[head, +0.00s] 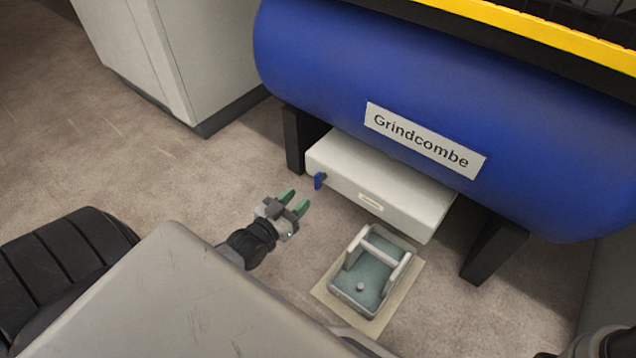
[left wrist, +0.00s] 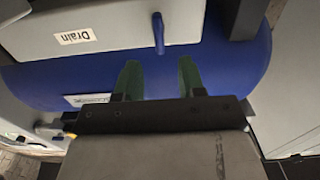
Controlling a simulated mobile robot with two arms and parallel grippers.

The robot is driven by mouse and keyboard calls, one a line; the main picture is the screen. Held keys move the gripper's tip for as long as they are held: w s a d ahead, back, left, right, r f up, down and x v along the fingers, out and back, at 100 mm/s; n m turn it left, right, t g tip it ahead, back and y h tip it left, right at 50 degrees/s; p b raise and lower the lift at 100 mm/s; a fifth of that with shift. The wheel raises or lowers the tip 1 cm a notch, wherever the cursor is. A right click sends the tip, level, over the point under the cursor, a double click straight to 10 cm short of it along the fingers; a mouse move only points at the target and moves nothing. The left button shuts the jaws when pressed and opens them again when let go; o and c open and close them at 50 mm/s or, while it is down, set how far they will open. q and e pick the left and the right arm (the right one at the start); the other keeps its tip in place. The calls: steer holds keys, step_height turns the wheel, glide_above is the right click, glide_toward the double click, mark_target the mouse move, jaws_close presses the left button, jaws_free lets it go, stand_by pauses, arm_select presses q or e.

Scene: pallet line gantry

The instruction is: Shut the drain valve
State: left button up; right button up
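The drain valve's small blue handle (head: 319,181) sits at the left end of the front of a white box (head: 330,168) under the blue tank. In the left wrist view the blue handle (left wrist: 158,33) stands out from the box, near the "Drain" label (left wrist: 75,36). My left gripper (head: 294,201) is open and empty, its green fingers pointing toward the handle but short of it. In the left wrist view the handle lines up with the gap between the fingertips (left wrist: 158,66). My right gripper's fingers do not show.
The blue tank (head: 440,100), marked "Grindcombe", stands on black legs (head: 297,140) above the box. A grey-green open tray (head: 346,290) rests on a beige mat on the floor, right of my left gripper. A pale cabinet (head: 170,60) stands at upper left. Floor left of the gripper is clear.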

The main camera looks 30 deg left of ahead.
mark_target(315, 183)
arm_select(q)
steer(key=w+b, duration=0.1)
steer(key=w, duration=0.1)
steer(key=w+b, duration=0.1)
steer(key=w, duration=0.2)
steer(key=w+b, duration=0.2)
steer(key=shift+w+d+f, duration=0.15)
steer(key=shift+w+d, duration=0.1)
steer(key=shift+d, duration=0.05)
steer(key=shift+w+d+b, duration=0.1)
steer(key=shift+w+b, duration=0.2)
steer(key=shift+w, duration=0.25)
jaws_close()
